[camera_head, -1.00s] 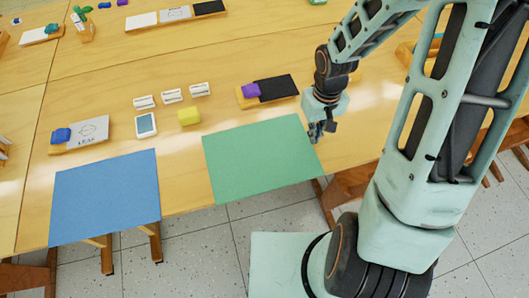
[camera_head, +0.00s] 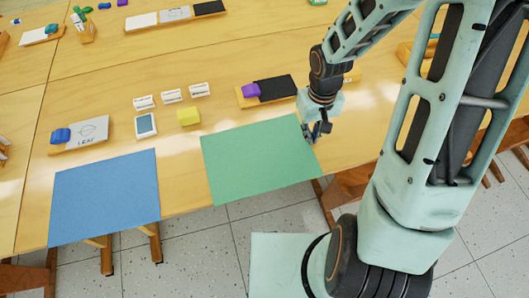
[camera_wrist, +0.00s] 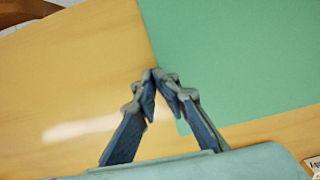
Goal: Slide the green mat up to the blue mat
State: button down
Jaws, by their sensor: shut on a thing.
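The green mat (camera_head: 255,160) lies on the wooden table near its front edge, right of the blue mat (camera_head: 105,198). A strip of bare table separates the two mats. Both mats reach past the front of the table. My gripper (camera_head: 309,136) is low at the green mat's right edge. In the wrist view its fingertips (camera_wrist: 157,76) come together at the edge of the green mat (camera_wrist: 245,55), shut on it. The exact pinch on the edge is too small to make out. The blue mat is not in the wrist view.
Behind the mats stand a yellow block (camera_head: 188,117), a small tablet-like device (camera_head: 146,125) and several white labels (camera_head: 172,96). A wooden holder with a black panel (camera_head: 275,89) and purple block is behind the green mat. A card marked LEAF (camera_head: 88,132) is behind the blue mat.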

aim_at(272, 152)
jog(key=shift+s+a+f, duration=0.2)
jog(key=shift+s+a, duration=0.2)
jog(key=shift+a, duration=0.05)
jog(key=shift+s+a, duration=0.15)
jog(key=shift+a, duration=0.2)
jog(key=shift+s+a+r+b, duration=0.15)
jog(key=shift+a+b, duration=0.1)
jog(key=shift+a, duration=0.4)
jog(key=shift+s+a+r+b, duration=0.1)
jog(key=shift+a+b, duration=0.1)
jog(key=shift+a, duration=0.4)
dwell(1.1)
jog(key=shift+s+a, duration=0.1)
jog(key=shift+a, duration=0.2)
jog(key=shift+s+a+r, duration=0.1)
jog(key=shift+s+a, duration=0.05)
jog(key=shift+a, duration=0.5)
dwell(0.7)
jog(key=shift+s+a+b, duration=0.3)
jog(key=shift+a+b, duration=0.15)
jog(key=shift+a, duration=0.3)
jog(key=shift+s+a+b, duration=0.3)
jog(key=shift+a+b, duration=0.1)
jog(key=shift+a, duration=0.3)
dwell(0.7)
jog(key=shift+s+a, duration=0.1)
jog(key=shift+a, duration=0.2)
jog(key=shift+s+a, duration=0.15)
jog(key=shift+a, duration=0.35)
